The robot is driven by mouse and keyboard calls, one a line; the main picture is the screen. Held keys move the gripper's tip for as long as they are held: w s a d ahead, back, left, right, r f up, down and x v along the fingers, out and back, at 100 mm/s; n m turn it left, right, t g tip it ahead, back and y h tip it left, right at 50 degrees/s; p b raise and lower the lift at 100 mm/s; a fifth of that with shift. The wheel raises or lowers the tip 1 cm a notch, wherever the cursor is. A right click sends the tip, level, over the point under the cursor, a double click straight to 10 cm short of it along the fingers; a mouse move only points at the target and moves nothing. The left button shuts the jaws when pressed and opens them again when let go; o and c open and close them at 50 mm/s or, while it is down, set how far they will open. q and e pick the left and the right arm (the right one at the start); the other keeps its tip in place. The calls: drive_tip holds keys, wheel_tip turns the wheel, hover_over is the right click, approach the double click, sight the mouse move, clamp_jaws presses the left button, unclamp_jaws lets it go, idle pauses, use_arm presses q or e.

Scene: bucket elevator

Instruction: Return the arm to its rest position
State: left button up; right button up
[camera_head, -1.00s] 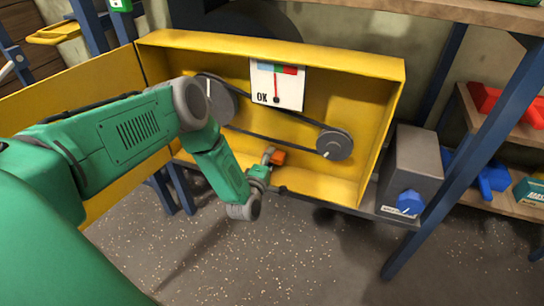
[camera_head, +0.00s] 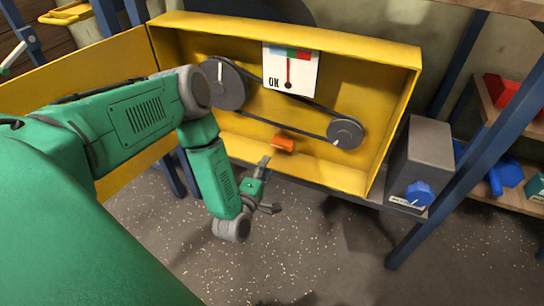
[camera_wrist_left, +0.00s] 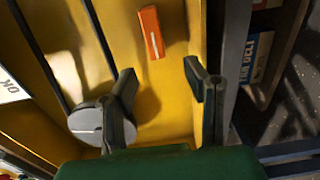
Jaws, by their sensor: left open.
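My left arm, green with grey joints, reaches in from the left of the head view. Its gripper (camera_head: 267,188) is in front of the lower edge of the yellow housing (camera_head: 200,30), with its fingers apart and nothing between them. In the left wrist view the open fingers (camera_wrist_left: 160,90) show with a gap between them. An orange block (camera_head: 283,143) is on the housing's inner floor, beyond the fingertips and apart from them; it also shows in the left wrist view (camera_wrist_left: 151,32). My right gripper is not in view.
Inside the housing a belt runs over two grey pulleys (camera_head: 345,133), below a gauge marked OK (camera_head: 290,70). A grey box with a blue knob (camera_head: 417,194) stands at the right. A blue post (camera_head: 450,170) crosses the right side. The speckled floor below is clear.

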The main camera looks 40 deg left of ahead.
use_arm(q)
drive_tip(key=shift+s+d, duration=0.1)
drive_tip(key=shift+s, duration=0.35)
drive_tip(key=s+d+f+m+g+h, duration=0.3)
drive_tip(key=s+d+m+g, duration=0.1)
drive_tip(key=s+d+m, duration=0.25)
drive_tip(key=s+d+f+m+g+h, duration=0.2)
drive_tip(key=s+d+m+g+h, duration=0.1)
drive_tip(key=s+d+m+g, duration=0.3)
drive_tip(key=s+a+r+m+g+y, duration=0.1)
drive_tip(key=s+a+r+m+g, duration=0.2)
drive_tip(key=s, duration=0.4)
drive_tip(key=s+a+m+g+y, duration=0.1)
drive_tip(key=s+m+g, duration=0.2)
drive_tip(key=s+m, duration=0.35)
wheel_tip(320, 180, up, 13)
drive_tip(key=s+p, duration=0.1)
drive_tip(key=p, duration=1.1)
drive_tip(key=shift+s+a+g+p, duration=0.3)
drive_tip(key=shift+s+a+p, duration=0.1)
